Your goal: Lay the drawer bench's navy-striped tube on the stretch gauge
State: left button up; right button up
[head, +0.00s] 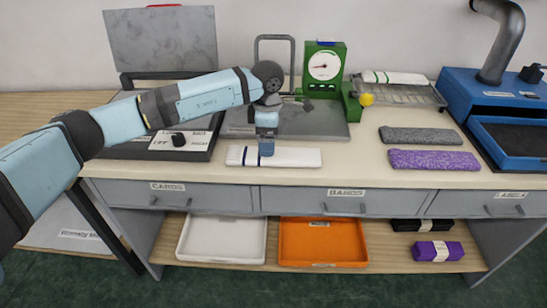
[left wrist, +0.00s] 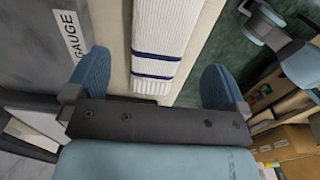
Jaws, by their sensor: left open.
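The navy-striped tube (head: 300,157) is white and lies flat on the bench top in front of the gauge, long side left to right. In the left wrist view the tube (left wrist: 157,40) is ribbed, with two navy stripes near its closer end. My left gripper (head: 266,151) is open over its left part; in the wrist view the fingers (left wrist: 155,82) are either side of it, with gaps. Whether they reach down beside it is unclear. The stretch gauge has a grey plate (head: 300,125), a metal hoop and a green dial unit (head: 324,66).
Grey (head: 420,136) and purple (head: 433,160) knitted pieces lie to the right. A white tube with a green band (head: 395,77) lies on a wire rack (head: 412,96). A blue machine (head: 470,85) stands at far right. White (head: 222,259) and orange (head: 322,264) trays are on the lower shelf.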

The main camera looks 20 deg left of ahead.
pick_arm(q)
notch_tip(320, 180, down, 6)
jog(key=shift+a+r, duration=0.1)
jog(key=shift+r, duration=0.05)
jog(key=c, duration=0.9)
